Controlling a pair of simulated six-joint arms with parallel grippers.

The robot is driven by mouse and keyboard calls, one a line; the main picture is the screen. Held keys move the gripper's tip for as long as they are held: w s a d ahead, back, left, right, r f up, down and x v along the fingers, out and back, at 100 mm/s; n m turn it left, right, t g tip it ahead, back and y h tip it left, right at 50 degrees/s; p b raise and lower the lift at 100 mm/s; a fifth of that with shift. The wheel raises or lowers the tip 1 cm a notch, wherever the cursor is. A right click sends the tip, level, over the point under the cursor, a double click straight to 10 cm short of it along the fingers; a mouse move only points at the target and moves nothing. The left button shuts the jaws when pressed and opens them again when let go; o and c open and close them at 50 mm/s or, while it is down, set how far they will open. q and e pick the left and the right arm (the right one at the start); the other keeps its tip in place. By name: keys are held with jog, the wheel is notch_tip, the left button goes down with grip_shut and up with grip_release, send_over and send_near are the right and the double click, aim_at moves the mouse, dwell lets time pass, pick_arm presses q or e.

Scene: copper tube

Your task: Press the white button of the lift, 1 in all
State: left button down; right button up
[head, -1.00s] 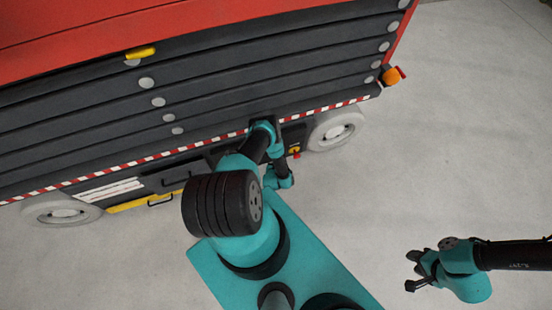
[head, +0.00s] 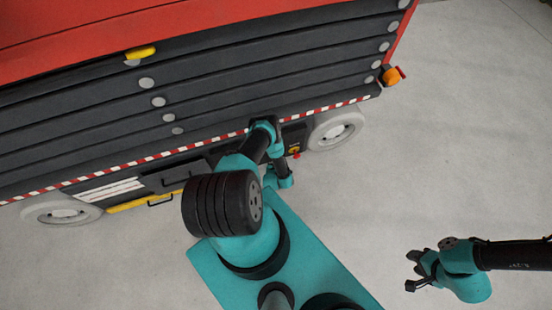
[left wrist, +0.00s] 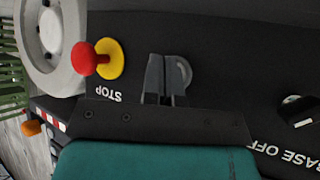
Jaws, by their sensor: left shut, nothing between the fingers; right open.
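The lift (head: 160,95) has a red top and a dark ribbed side, and fills the upper left of the head view. A round pale grey-white button (left wrist: 183,70) sits on its dark panel in the left wrist view, partly hidden behind my left fingers. My left gripper (left wrist: 166,62) is shut and empty, its tips over the button's left part. I cannot tell whether they touch it. In the head view my left arm hides this gripper. My right gripper (head: 410,271) is open and empty over bare floor, at lower right, well away from the lift.
A red stop knob (left wrist: 84,59) on a yellow base (left wrist: 111,59) stands out left of my left fingers. A dark opening (left wrist: 300,112) lies to the right, by the "BASE OFF" lettering. The lift's pale wheel (head: 336,130) is near the panel. Floor on the right is clear.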

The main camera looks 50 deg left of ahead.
pick_arm(q)
jog(key=shift+w+a, duration=0.15)
jog(key=shift+a, duration=0.25)
jog(key=shift+w+a, duration=0.25)
jog(key=shift+a, duration=0.25)
dwell(1.2)
jog(key=shift+d, duration=0.1)
jog(key=shift+s+d, duration=0.35)
jog(key=shift+d, duration=0.45)
jog(key=d, duration=0.1)
jog(key=s+d, duration=0.1)
jog(key=d, duration=0.1)
jog(key=s+d, duration=0.1)
jog(key=shift+d, duration=0.3)
dwell(0.8)
